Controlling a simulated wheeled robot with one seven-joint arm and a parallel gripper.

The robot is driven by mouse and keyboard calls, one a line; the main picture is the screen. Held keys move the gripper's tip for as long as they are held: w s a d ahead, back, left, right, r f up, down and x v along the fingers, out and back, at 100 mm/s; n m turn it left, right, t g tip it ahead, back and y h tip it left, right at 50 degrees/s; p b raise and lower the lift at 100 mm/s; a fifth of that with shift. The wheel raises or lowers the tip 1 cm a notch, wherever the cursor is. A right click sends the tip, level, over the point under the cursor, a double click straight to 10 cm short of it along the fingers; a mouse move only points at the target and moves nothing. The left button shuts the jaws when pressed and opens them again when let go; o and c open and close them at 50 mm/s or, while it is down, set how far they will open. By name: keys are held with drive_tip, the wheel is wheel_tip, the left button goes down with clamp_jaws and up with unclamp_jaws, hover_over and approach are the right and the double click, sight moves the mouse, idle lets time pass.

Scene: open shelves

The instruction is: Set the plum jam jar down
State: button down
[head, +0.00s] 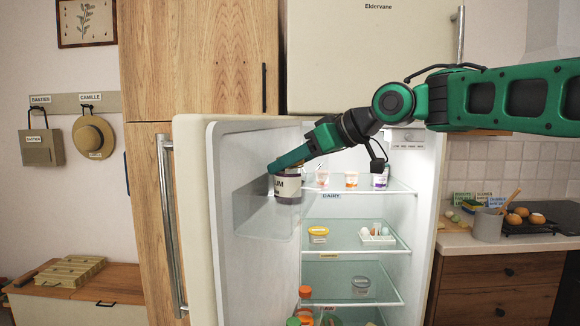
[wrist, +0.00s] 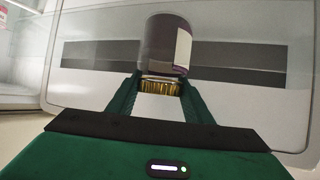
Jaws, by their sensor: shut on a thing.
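The plum jam jar (head: 288,188) is dark with a pale label on which "UM" can be read. My gripper (head: 275,169) is shut on it near its top. In the wrist view the jar (wrist: 167,47) shows beyond the fingers, with its gold lid (wrist: 160,87) between the fingertips (wrist: 160,84). In the head view the jar is at the inner side of the open fridge door (head: 228,250), just above a translucent door bin (head: 265,222). I cannot tell whether its base touches the bin.
Inside the fridge, the top shelf (head: 345,188), labelled DAIRY, holds several small tubs. The middle shelf (head: 345,243) holds a yellow-lidded tub (head: 318,234) and an egg tray (head: 376,236). A grey-lidded container (head: 361,286) stands lower.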

drive_tip(key=c, duration=0.9)
unclamp_jaws()
drive_tip(key=v, duration=1.2)
